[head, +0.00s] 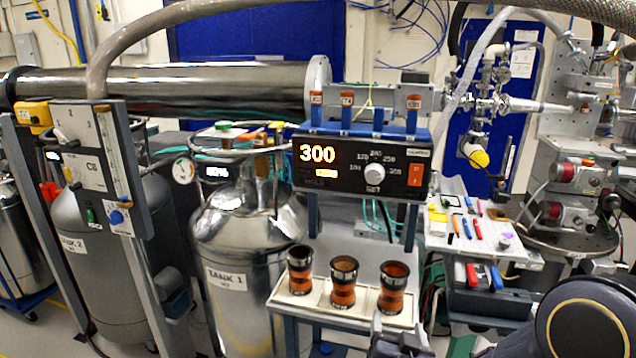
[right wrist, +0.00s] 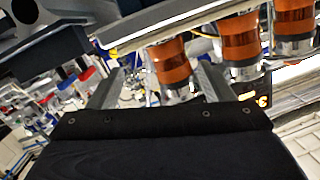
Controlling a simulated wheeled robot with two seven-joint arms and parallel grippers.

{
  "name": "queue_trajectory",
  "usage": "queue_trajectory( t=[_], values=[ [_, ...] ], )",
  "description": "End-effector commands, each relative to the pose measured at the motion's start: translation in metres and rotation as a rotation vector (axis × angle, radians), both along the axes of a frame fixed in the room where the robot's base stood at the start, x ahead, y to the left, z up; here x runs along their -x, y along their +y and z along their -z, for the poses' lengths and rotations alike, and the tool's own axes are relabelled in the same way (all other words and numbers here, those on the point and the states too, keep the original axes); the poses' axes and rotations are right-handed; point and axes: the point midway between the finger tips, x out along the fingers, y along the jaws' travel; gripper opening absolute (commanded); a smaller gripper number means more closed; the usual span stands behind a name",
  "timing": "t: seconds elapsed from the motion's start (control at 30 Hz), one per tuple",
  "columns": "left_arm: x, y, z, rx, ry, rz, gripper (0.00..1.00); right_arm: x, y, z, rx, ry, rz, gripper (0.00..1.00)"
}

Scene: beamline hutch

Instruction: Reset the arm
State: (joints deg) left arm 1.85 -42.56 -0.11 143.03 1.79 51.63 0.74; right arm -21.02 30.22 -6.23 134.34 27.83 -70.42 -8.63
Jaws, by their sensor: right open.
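My right gripper (head: 400,335) is at the bottom of the head view, in front of and below the right-hand orange-banded cup (head: 393,287). In the right wrist view, its two grey fingers (right wrist: 160,88) stand apart, and that cup (right wrist: 172,65) shows between them. I cannot tell how far beyond the fingertips it is; no contact is clear. My right arm (head: 585,322) comes in from the lower right. My left gripper is not in view.
Two similar cups (head: 343,283) (head: 299,270) share the white rack (head: 317,312). A controller reading 300 (head: 362,162) stands behind. Tank 1 (head: 248,240) is to the left. A tray of small tools (head: 436,240) and red and blue items (head: 484,277) lie to the right.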

Motion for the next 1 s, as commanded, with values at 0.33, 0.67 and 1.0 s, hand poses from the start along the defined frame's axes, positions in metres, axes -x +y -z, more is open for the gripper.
queue_trajectory(
  t=[0.33, 0.67, 1.0],
  values=[
    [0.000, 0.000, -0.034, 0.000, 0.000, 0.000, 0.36, 0.066, -0.012, -0.071, -0.252, 0.339, -0.288, 0.74],
    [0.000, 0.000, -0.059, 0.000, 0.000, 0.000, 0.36, 0.209, -0.031, -0.093, -0.241, 0.723, -0.438, 0.74],
    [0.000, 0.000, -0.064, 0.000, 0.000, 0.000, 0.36, 0.270, -0.041, -0.087, -0.218, 0.891, -0.435, 0.74]
  ],
)
